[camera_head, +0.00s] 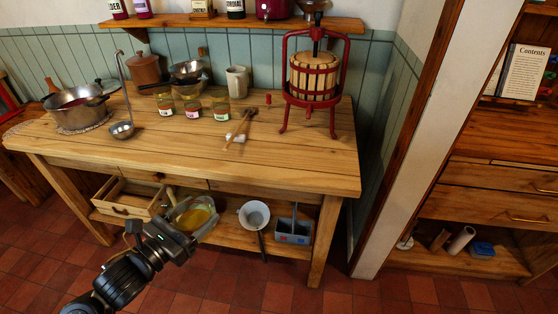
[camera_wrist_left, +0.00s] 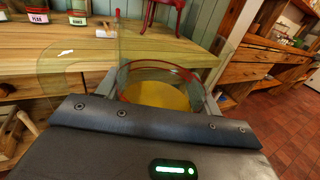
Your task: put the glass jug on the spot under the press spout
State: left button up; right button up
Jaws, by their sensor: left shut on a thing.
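The glass jug (camera_head: 203,215), with yellow liquid in it, is in front of the workbench, below the level of its top. My left gripper (camera_head: 185,242) is shut on it. In the left wrist view the jug's clear wall and rim (camera_wrist_left: 125,68) stand just beyond my left gripper (camera_wrist_left: 160,100). The press (camera_head: 313,80) has a red frame and a slatted wooden barrel, and stands at the back right of the workbench. Its red feet also show in the left wrist view (camera_wrist_left: 165,4). I cannot make out its spout or a marked spot. My right gripper is out of view.
The workbench top (camera_head: 300,165) is clear at the front right. Wooden utensils (camera_head: 240,128), several jars (camera_head: 192,106), a mug (camera_head: 237,82), a ladle (camera_head: 122,129) and a pot (camera_head: 80,108) stand on it. A post (camera_head: 420,140) rises at right.

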aim_at(298, 155)
jog(key=u, duration=0.65)
jog(key=k, duration=1)
jog(key=z, duration=1.05)
jog(key=i, duration=0.5)
